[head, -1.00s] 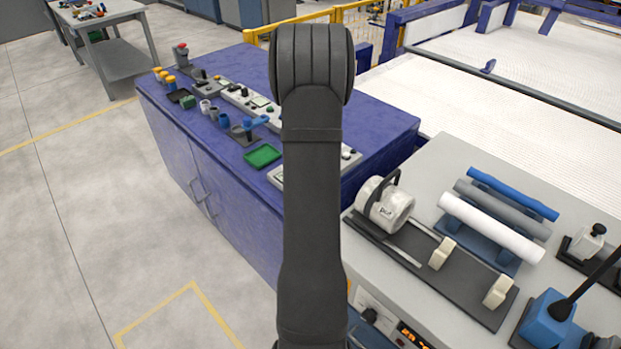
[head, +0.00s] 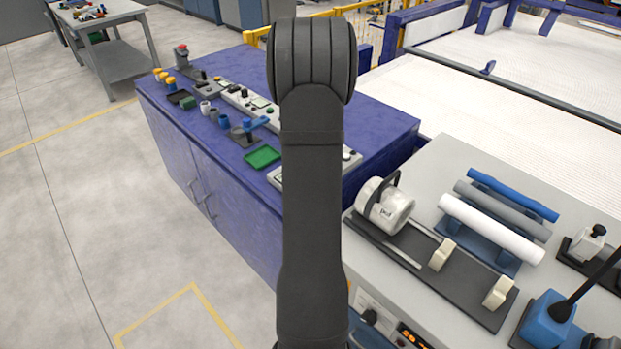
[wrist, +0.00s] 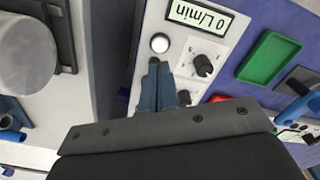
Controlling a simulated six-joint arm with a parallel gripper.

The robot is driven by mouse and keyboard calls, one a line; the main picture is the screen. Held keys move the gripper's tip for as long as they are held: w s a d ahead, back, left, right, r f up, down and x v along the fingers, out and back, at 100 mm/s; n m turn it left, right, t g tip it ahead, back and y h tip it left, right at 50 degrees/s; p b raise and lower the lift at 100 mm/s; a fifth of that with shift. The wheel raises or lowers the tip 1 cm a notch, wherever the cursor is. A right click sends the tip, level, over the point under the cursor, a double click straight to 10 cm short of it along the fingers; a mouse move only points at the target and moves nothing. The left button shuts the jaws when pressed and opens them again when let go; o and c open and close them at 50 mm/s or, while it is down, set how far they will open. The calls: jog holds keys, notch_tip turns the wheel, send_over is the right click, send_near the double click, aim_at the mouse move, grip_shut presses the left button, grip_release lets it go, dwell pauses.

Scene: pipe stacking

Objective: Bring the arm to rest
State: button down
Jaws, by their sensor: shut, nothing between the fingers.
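My gripper (wrist: 158,85) shows in the wrist view as two blue-grey fingers, shut together with nothing between them. Its tips are over a light grey control panel (wrist: 135,95) on the blue cabinet, close to a white button and a black knob (wrist: 203,65). I cannot tell the height above the panel. In the head view my dark arm stands upright in the middle of the picture, and my gripper is hidden behind it.
Blue, grey and white pipes (head: 492,228) lie on a rack on the grey bench at right, beside a white cylindrical device (head: 385,205). A green tray (head: 262,157) and small parts lie on the blue cabinet (head: 385,150).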

jog(key=shift+f, duration=0.15)
jog(key=shift+f, duration=3)
